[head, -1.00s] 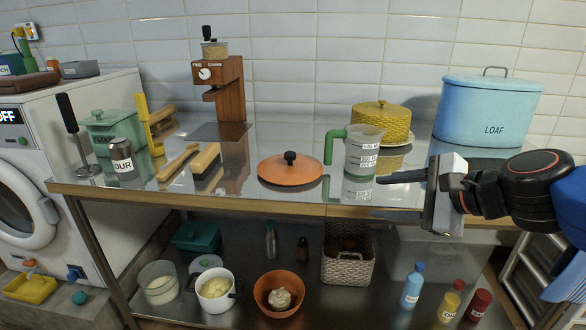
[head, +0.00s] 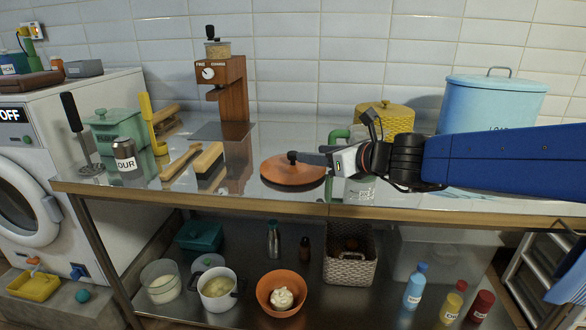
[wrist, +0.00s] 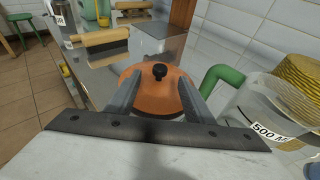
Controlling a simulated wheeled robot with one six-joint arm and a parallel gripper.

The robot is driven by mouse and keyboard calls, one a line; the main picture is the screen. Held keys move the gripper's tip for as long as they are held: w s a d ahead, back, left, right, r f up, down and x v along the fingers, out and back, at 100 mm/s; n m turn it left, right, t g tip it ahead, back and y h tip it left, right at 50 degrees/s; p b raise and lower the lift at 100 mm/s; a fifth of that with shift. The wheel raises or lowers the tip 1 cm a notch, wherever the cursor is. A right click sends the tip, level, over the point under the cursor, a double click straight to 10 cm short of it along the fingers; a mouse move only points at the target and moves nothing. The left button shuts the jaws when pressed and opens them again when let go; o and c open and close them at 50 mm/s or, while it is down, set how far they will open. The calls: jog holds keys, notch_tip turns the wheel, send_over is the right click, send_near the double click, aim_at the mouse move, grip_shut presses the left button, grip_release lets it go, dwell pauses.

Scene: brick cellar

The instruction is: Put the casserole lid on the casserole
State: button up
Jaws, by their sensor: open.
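The orange casserole lid (head: 290,174) with a black knob (head: 292,157) lies flat on the steel counter, left of the measuring jug. My gripper (head: 303,158) is open at the lid's knob, reaching in from the right. In the wrist view my gripper (wrist: 157,85) has a finger on each side of the orange lid (wrist: 158,93); the knob shows just beyond, between the fingertips. I cannot tell whether the fingers touch it. No orange casserole is certain: an orange bowl (head: 266,297) on the lower shelf holds a pale lump, and a white two-handled pot (head: 216,302) stands beside it.
The measuring jug (wrist: 255,115) with a green handle stands close right of my gripper. A yellow cake tin (head: 385,117) and a blue loaf bin (head: 490,103) stand behind. Brushes (head: 208,160) lie left of the lid. The lower shelf also holds a wicker basket (head: 350,268).

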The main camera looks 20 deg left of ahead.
aim_at(294, 153)
jog(key=x, duration=0.5)
jog(key=shift+f, duration=0.1)
jog(key=shift+x, duration=2.8)
jog(key=shift+f, duration=0.15)
grip_shut()
